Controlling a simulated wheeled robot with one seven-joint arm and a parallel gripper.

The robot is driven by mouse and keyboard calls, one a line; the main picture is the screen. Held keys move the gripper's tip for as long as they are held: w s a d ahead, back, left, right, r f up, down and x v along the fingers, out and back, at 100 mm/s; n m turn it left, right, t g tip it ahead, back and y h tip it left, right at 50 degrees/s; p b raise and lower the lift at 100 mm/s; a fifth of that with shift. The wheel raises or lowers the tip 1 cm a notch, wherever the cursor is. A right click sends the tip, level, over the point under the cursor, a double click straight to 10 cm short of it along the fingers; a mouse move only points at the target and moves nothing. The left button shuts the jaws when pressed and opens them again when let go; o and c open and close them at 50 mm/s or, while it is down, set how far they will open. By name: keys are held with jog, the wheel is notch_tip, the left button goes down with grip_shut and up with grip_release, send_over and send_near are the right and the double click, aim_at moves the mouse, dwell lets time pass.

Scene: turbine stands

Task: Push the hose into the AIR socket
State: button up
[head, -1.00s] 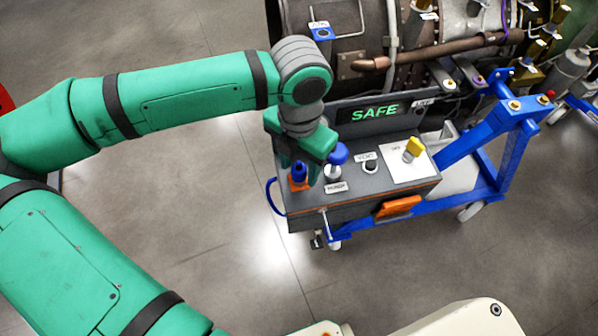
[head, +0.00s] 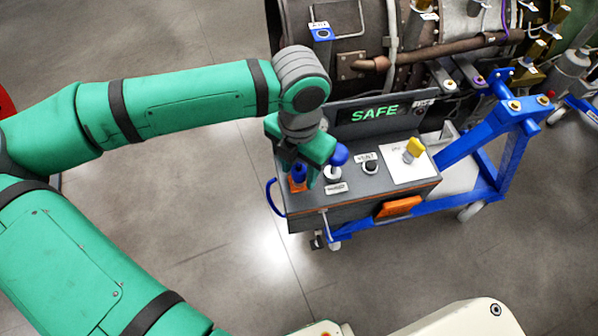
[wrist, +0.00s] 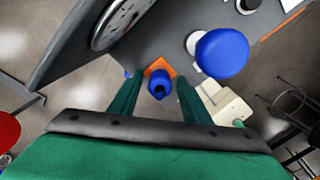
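The hose end (head: 298,174), a blue fitting, stands in an orange holder at the left of the grey cart panel. It also shows in the wrist view (wrist: 158,87), with the orange holder (wrist: 160,67) around its base. My gripper (head: 300,168) is over it, green fingers spread. In the wrist view one finger is on each side of the fitting with gaps between, so it looks open and not gripping. The AIR socket (head: 321,33), with a blue-and-white label, is on the turbine casing at the top. Blue hose (head: 271,195) loops at the cart's left side.
A round blue knob (head: 338,154) stands close right of my gripper. A VENT knob (head: 371,166), a yellow switch (head: 413,149) and a lit SAFE display (head: 375,113) are on the cart. Brown piping (head: 430,52) crosses the turbine. Open floor lies left of the cart.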

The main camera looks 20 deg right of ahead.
aim_at(299, 169)
grip_shut()
jog(key=shift+r, duration=0.7)
jog(key=shift+r, duration=1.4)
jog(key=shift+r, duration=0.1)
